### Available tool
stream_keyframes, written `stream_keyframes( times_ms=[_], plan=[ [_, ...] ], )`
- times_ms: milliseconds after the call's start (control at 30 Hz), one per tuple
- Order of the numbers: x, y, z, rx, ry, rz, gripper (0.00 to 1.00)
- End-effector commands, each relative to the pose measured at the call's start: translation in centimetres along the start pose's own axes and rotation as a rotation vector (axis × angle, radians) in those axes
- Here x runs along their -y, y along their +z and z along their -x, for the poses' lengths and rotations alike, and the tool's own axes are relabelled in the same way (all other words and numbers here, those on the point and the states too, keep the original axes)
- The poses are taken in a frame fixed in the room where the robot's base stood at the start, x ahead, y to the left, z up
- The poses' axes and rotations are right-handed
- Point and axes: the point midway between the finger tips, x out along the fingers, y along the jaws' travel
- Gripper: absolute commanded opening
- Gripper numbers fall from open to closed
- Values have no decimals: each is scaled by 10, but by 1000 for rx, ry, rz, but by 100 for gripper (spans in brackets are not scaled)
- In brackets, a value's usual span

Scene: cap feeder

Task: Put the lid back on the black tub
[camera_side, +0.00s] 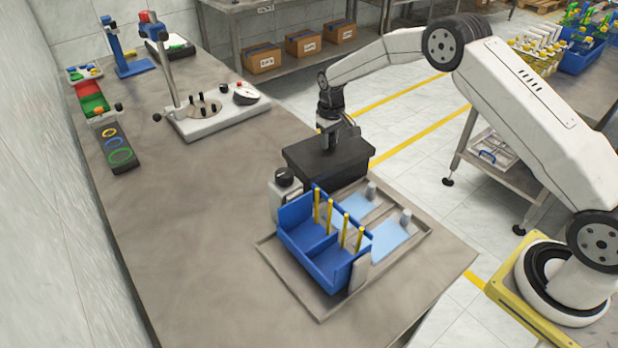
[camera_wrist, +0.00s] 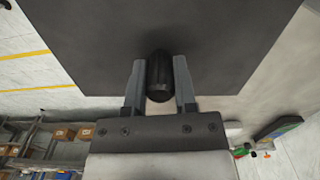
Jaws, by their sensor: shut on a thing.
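The black lid (camera_side: 350,152) is a flat dark square at the bench's right edge. It fills much of the wrist view (camera_wrist: 100,45). Its upright black knob (camera_wrist: 158,78) stands between my fingers. My gripper (camera_side: 328,142) is shut on this knob from above, one finger on each side, as the wrist view (camera_wrist: 160,65) shows. The black tub (camera_side: 345,178) is directly below the lid, and its dark side shows under the lid's edge. The lid looks level. I cannot tell whether it rests fully on the rim or sits slightly above it.
A blue bin (camera_side: 310,240) with yellow posts stands in a grey tray (camera_side: 300,292) in front of the tub. A dark-knobbed grey device (camera_side: 284,190) is close at the tub's left. A stand with a white base (camera_side: 210,118) is behind.

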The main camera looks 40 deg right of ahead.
Motion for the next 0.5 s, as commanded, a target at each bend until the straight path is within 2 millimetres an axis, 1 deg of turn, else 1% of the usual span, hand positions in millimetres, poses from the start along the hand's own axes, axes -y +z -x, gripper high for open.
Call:
stream_keyframes(
  times_ms=[333, 367, 400, 467, 500],
  plan=[
    [0, 0, 0, -1, 0, 0, 0],
    [0, 0, 0, -1, 0, 0, 41],
    [0, 0, 0, -1, 0, 0, 53],
    [0, 0, 0, -1, 0, 0, 72],
    [0, 0, 0, -1, 0, 0, 76]
  ],
)
